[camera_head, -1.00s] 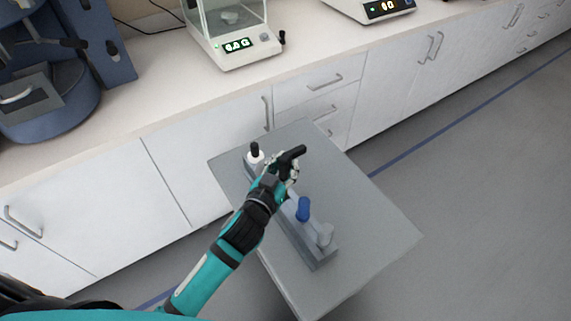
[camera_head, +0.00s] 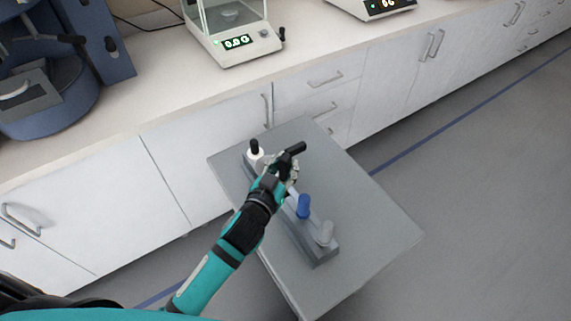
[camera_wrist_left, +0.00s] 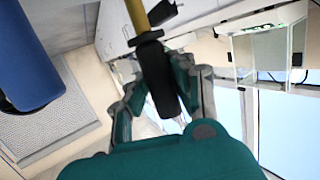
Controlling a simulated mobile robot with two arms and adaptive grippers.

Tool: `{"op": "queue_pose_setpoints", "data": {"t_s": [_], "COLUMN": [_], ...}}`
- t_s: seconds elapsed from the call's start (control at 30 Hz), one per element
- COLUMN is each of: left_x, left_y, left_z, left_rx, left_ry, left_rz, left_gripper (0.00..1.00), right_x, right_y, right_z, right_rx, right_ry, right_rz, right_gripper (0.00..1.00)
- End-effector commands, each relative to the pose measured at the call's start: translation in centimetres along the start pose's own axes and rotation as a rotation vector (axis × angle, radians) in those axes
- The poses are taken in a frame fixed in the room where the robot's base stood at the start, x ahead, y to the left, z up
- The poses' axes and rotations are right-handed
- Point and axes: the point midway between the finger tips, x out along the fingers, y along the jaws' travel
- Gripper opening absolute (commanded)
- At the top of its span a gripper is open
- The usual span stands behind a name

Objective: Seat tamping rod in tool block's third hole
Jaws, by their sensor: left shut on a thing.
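My left gripper (camera_head: 287,168) is shut on the tamping rod's black handle (camera_head: 297,149) over the tool block. In the left wrist view the handle (camera_wrist_left: 158,78) sits between the fingers (camera_wrist_left: 160,95), with a brass-coloured shaft (camera_wrist_left: 137,14) running from it to the top edge. The long grey tool block (camera_head: 318,255) lies on the small table. It bears a white piece with a black top (camera_head: 255,148) at the far end, and a blue handle (camera_head: 303,206) and a grey handle (camera_head: 324,234) at the near end. The hand hides the rod's lower end and the block's middle; I cannot tell if the rod is in a hole.
The grey table (camera_head: 375,235) has free room right of the block. Behind it stands a white counter with cabinets (camera_head: 190,160), carrying a balance (camera_head: 235,45), another display device (camera_head: 380,8) and a blue machine (camera_head: 60,90) at the left.

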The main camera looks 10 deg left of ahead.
Motion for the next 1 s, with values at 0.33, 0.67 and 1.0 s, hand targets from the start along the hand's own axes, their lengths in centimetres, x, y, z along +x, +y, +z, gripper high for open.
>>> {"op": "queue_pose_setpoints", "data": {"t_s": [0.33, 0.67, 1.0], "left_x": [0.2, 0.4, 0.5], "left_y": [0.0, 0.1, 0.1], "left_z": [1.0, 1.8, 2.6], "left_rx": [0.000, -0.001, -0.001], "left_ry": [0.000, 0.000, 0.000], "left_rz": [0.000, 0.001, 0.000], "left_gripper": [0.00, 0.00, 0.00], "right_x": [0.7, 1.3, 1.9], "right_y": [0.3, 0.3, 0.2], "right_z": [0.1, 0.2, 0.3], "right_rx": [-0.001, 0.000, 0.000], "right_ry": [-0.001, -0.001, -0.001], "right_rz": [0.003, 0.003, 0.003], "right_gripper": [0.80, 0.80, 0.80]}}
